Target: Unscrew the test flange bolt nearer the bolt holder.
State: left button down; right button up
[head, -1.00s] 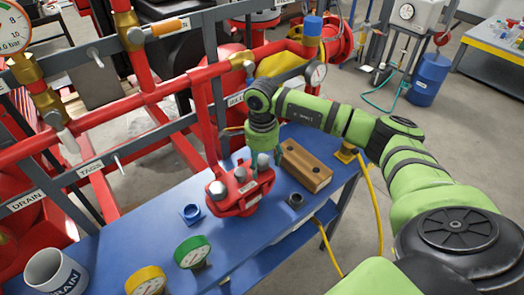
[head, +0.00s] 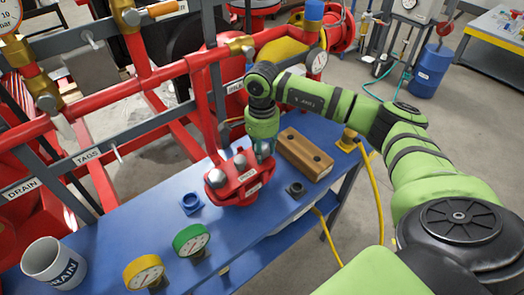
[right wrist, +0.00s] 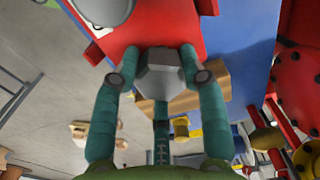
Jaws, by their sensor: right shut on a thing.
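The red test flange (head: 247,191) stands on the blue bench, with grey bolt heads (head: 215,177) on top. My right gripper (head: 264,156) is over the flange's right end, on the side toward the wooden bolt holder (head: 304,154). In the right wrist view its teal fingers (right wrist: 160,78) are shut around a grey hex bolt head (right wrist: 158,72), with the red flange beside it. The fingers hide this bolt in the head view. Another grey bolt head (right wrist: 102,8) shows at the top of the wrist view. The holder has dark holes in its top. My left gripper is not in view.
A blue ring-shaped part (head: 191,203) and a small dark socket (head: 296,189) are on the bench (head: 120,215). Red pipework rises behind the flange.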

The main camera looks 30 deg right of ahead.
jog(key=n+b, duration=0.2)
jog(key=n, duration=0.1)
jog(key=shift+f+n, duration=0.2)
jog(key=shift+n, duration=0.1)
jog(key=n+b, duration=0.2)
jog(key=n, duration=0.1)
jog(key=shift+n, duration=0.3)
jog(key=n+b, duration=0.1)
jog(key=n, duration=0.1)
jog(key=shift+n, duration=0.3)
jog(key=n+b, duration=0.1)
jog(key=n, duration=0.1)
jog(key=shift+r+n, duration=0.1)
jog(key=shift+n, duration=0.2)
jog(key=o, duration=1.2)
jog(key=shift+o, duration=0.2)
jog(key=shift+r, duration=0.1)
jog(key=shift+r, duration=0.15)
notch_tip(320, 180, up, 12)
